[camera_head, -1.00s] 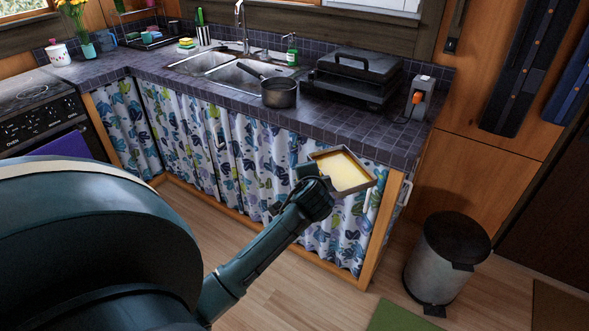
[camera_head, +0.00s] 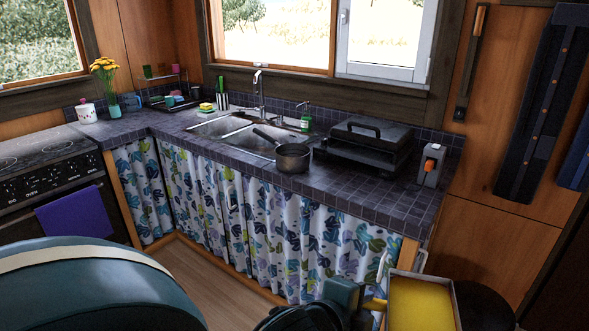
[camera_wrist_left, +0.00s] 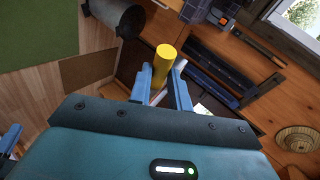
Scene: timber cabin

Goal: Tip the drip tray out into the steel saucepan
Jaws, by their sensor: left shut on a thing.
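The drip tray (camera_head: 393,300) is a shallow, pale-rimmed tray with yellow contents, at the bottom right of the head view, in front of the counter's right end. My left gripper (camera_head: 370,303) is shut on its yellow handle, which shows as a yellow cylinder (camera_wrist_left: 166,57) between blue fingers in the left wrist view. The tray's lower edge is cut off by the frame, and I cannot tell its exact tilt. The steel saucepan (camera_head: 293,159) stands upright on the counter in front of the sink, its handle pointing up-left, apart from the tray.
A black grill (camera_head: 365,148) stands right of the saucepan, with a small grey device (camera_head: 431,165) beyond. The sink (camera_head: 235,132) and tap are behind the pan. Patterned curtains (camera_head: 250,220) hang below the tiled counter. A bin (camera_wrist_left: 120,18) shows in the wrist view.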

